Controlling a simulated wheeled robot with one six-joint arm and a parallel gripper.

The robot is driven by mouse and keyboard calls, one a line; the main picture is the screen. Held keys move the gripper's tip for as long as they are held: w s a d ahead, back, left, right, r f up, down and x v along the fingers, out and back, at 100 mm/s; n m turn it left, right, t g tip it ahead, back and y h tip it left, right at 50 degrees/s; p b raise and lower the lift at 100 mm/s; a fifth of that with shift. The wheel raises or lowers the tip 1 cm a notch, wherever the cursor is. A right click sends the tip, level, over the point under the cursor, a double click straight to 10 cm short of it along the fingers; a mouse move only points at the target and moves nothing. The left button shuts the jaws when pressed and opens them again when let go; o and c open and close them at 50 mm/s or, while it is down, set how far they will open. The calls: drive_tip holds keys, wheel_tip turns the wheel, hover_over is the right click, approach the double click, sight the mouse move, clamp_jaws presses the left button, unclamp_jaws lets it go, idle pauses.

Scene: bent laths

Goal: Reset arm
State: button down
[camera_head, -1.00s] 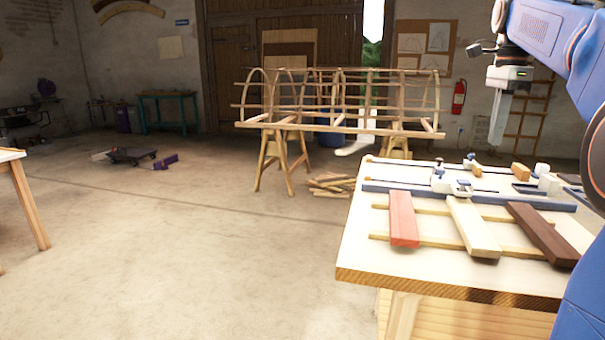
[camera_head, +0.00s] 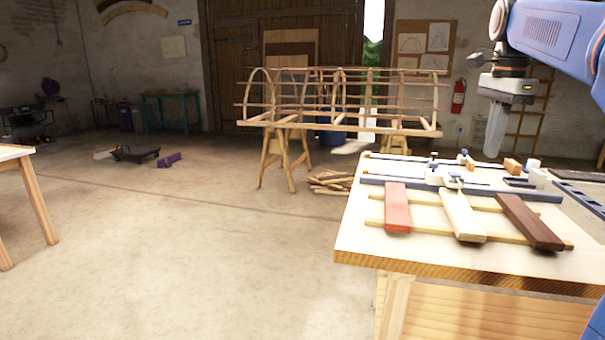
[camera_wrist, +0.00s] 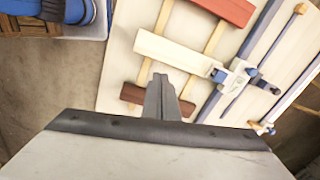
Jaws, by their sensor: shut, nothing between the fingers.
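My gripper (camera_head: 494,135) hangs pointing down above the back right of the workbench (camera_head: 400,255) in the head view. Its fingers are together with nothing between them; the fingers also show in the wrist view (camera_wrist: 162,100). On the bench, a red lath (camera_head: 397,208), a pale lath (camera_head: 463,215) and a dark brown lath (camera_head: 530,221) lie across two thin wooden strips, apart from the gripper. The wrist view shows the red lath (camera_wrist: 222,8), the pale lath (camera_wrist: 178,52) and part of the brown lath (camera_wrist: 135,94), partly hidden behind the fingers.
A blue clamping rail (camera_head: 410,185) with white and blue clamps (camera_head: 445,178) runs across the bench behind the laths. A lath frame (camera_head: 340,100) stands on trestles farther back. Another table (camera_head: 30,190) is at the left edge.

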drive_tip(key=s+a+f+n+t, duration=0.1)
drive_tip(key=s+a+f+n, duration=0.3)
drive_tip(key=s+f+n, duration=0.2)
drive_tip(key=s+a+f+n+t, duration=0.1)
drive_tip(key=s+a+f+n, duration=0.4)
drive_tip(key=s+f, duration=0.6)
drive_tip(key=s+a+f+n+t, duration=0.2)
drive_tip(key=s+a+f+n, duration=0.2)
drive_tip(key=f, duration=1)
drive_tip(key=s+n, duration=0.3)
drive_tip(key=s, duration=0.2)
drive_tip(key=shift+a+f+n, duration=0.3)
drive_tip(key=shift+f, duration=0.05)
